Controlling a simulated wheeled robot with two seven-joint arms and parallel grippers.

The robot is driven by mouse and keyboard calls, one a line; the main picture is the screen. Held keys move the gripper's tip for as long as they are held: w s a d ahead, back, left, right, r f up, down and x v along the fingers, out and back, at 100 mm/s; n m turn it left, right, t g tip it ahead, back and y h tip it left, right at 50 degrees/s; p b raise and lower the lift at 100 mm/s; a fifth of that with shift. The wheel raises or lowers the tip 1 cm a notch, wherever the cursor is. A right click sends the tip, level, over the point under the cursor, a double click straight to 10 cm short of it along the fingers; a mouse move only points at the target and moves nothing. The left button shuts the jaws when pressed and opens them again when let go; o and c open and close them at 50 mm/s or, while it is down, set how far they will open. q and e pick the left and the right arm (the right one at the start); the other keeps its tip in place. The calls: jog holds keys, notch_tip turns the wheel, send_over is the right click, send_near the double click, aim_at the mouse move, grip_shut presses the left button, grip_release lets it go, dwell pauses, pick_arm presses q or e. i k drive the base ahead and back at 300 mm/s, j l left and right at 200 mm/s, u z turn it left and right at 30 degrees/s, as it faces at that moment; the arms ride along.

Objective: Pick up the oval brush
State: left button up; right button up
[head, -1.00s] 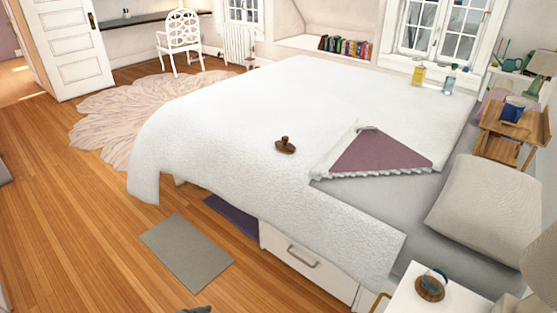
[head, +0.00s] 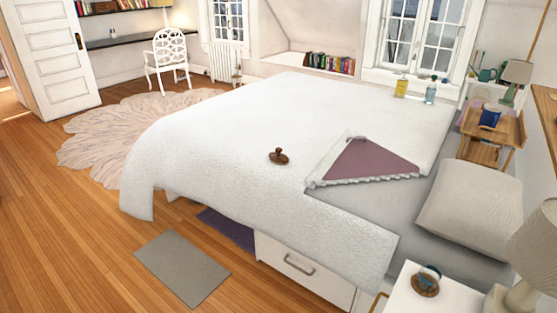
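A small dark brown wooden object with a knob-like handle on top, which looks like the oval brush (head: 278,157), sits on the white bedspread (head: 230,125). It lies near the middle of the bed, left of the folded-back corner with the mauve underside (head: 370,160). Nothing touches it from above. Neither of my grippers is in the head view, so their distance from the brush does not show.
The bed with a drawer (head: 300,268) fills the middle. A white nightstand (head: 405,300) with a round brown item (head: 425,284) stands at the lower right. A grey mat (head: 183,268) lies on the wooden floor. Open floor (head: 75,240) spreads left.

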aim_at(277, 158)
jog(key=i+j+z, duration=0.1)
jog(key=i+j, duration=0.35)
jog(key=j, duration=0.25)
jog(key=i+j+z, duration=0.15)
jog(key=i, duration=0.3)
jog(key=i+j+z, duration=0.15)
jog(key=i, duration=0.25)
jog(key=i+z, duration=0.2)
jog(key=i, duration=0.55)
